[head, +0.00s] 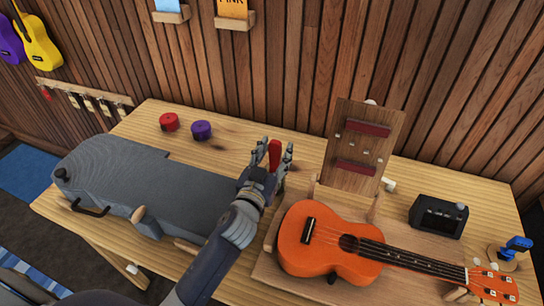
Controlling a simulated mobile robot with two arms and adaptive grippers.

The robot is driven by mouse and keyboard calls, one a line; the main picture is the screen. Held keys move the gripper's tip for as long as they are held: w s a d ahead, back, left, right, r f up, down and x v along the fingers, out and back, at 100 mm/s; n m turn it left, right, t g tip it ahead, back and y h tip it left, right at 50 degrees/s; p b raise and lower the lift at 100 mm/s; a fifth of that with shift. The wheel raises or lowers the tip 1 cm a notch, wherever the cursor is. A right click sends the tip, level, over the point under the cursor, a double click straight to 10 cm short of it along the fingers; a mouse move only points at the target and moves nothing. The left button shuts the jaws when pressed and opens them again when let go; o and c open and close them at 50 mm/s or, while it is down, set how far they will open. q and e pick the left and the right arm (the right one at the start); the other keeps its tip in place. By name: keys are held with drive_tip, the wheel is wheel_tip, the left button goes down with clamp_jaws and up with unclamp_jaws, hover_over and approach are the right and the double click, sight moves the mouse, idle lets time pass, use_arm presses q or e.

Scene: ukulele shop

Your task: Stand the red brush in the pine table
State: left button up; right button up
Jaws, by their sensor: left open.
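The red brush (275,156) stands upright between the fingers of my left gripper (275,151), near the middle of the pine table (243,126). Only its red upper part shows; its lower end is hidden behind the gripper. The fingers are open, one on each side of the red part. I cannot tell whether the brush rests in a hole in the table. My right gripper is not in view.
An orange ukulele (325,255) lies on a wooden board at the right, before an upright wooden panel (352,143). A grey case (125,180) fills the left. A red tin (169,121) and purple tin (201,130) stand behind. A black device (438,216) sits right.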

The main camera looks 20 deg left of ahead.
use_arm(q)
drive_tip(key=s+b, duration=0.2)
drive_tip(key=s, duration=1)
drive_tip(key=shift+a+r, duration=0.2)
